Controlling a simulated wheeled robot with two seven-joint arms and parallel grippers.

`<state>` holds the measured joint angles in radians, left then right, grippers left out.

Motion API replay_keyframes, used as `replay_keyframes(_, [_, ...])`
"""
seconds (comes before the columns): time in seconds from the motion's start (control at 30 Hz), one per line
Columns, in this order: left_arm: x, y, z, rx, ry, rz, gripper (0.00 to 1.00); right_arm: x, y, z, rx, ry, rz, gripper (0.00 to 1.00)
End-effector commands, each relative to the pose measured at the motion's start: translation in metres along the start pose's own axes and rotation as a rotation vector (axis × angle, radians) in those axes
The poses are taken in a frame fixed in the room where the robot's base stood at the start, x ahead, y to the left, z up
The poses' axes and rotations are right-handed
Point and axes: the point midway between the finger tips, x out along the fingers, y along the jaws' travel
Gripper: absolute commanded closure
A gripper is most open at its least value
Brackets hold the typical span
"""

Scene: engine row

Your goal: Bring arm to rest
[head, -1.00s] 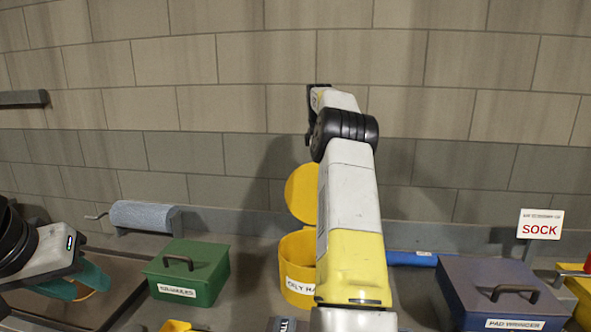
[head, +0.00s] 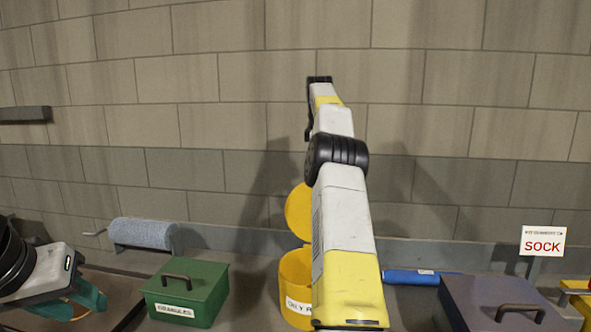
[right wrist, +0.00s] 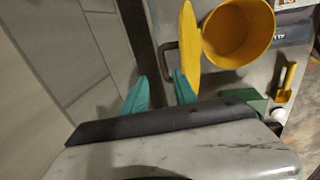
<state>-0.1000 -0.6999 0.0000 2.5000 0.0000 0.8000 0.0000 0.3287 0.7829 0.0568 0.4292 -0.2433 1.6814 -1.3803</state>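My right arm rises through the middle of the head view, with its black joint in front of the block wall. Its gripper cannot be made out there. In the right wrist view my right gripper (right wrist: 161,92) shows two teal fingers apart with nothing between them, beside the raised yellow lid of the can. My left gripper (head: 75,304) is low at the left of the head view, its teal fingers apart. A tan round item (head: 80,313) shows behind them, and I cannot tell whether they touch it.
On the bench stand a green box (head: 206,289), an open yellow can (head: 296,271) partly hidden by my right arm, and a dark handled box (head: 471,290). A blue roll (head: 405,276), a grey roll (head: 145,234) and a SOCK sign (head: 542,241) are at the back.

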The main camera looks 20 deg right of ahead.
Motion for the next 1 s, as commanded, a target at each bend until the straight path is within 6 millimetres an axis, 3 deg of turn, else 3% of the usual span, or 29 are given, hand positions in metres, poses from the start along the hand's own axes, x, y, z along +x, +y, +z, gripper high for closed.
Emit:
replay_keyframes(0.37, [0.0,0.0,0.0,0.0,0.0,0.0,0.64,-0.002,-0.001,-0.001,0.002,0.001,0.002,0.66])
replay_keyframes(0.57, [0.0,0.0,0.0,0.0,0.0,0.0,0.64,-0.032,-0.017,-0.019,0.053,0.027,0.028,0.66])
replay_keyframes(0.77, [0.0,0.0,0.0,0.0,0.0,0.0,0.64,-0.077,-0.062,-0.047,0.175,0.086,0.064,0.66])
replay_keyframes(1.0, [0.0,0.0,0.0,0.0,0.0,0.0,0.64,-0.113,-0.139,-0.068,0.339,0.173,0.085,0.66])
